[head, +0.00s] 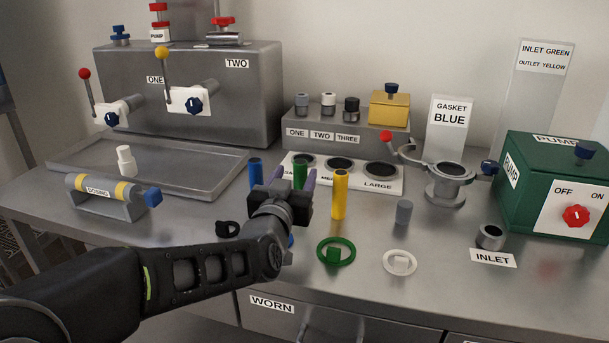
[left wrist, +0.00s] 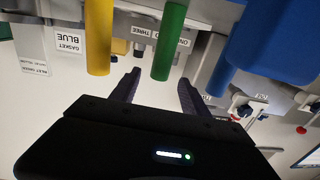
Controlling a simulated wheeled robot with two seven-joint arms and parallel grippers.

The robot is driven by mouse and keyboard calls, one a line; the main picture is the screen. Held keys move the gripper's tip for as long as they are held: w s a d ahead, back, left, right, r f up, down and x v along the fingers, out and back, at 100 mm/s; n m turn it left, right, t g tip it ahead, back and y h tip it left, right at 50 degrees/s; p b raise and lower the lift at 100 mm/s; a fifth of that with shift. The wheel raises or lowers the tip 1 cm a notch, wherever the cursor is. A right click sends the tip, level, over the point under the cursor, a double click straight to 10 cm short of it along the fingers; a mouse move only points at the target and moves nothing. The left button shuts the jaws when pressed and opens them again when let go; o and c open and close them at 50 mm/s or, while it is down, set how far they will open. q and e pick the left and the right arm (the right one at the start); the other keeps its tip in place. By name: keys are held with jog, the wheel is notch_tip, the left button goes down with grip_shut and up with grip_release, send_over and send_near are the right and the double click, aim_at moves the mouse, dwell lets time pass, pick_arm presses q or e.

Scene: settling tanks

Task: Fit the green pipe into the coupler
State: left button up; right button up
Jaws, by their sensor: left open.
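The green pipe (head: 300,172) stands upright on the bench between a blue pipe (head: 256,172) and a yellow pipe (head: 340,200). My left gripper (head: 293,180) is open, its purple fingers at the green pipe, hiding its lower part. In the left wrist view, which is upside down, the green pipe (left wrist: 169,42) shows between the directions of the two open fingers (left wrist: 158,88); I cannot tell whether it is fully between them. A short grey open socket (head: 490,237), apparently the coupler, stands empty at the right behind the INLET label (head: 493,258). My right gripper is not in view.
The green pump box (head: 550,160) stands behind the socket. A gasket tray (head: 390,186) is behind the pipes.

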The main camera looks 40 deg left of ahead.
aim_at(302, 161)
pick_arm(q)
jog(key=shift+w, duration=0.1)
dwell(0.3)
jog(key=shift+x, duration=1.3)
jog(key=x, duration=0.5)
jog(key=shift+w+r, duration=0.1)
jog(key=shift+w, duration=0.05)
grip_shut()
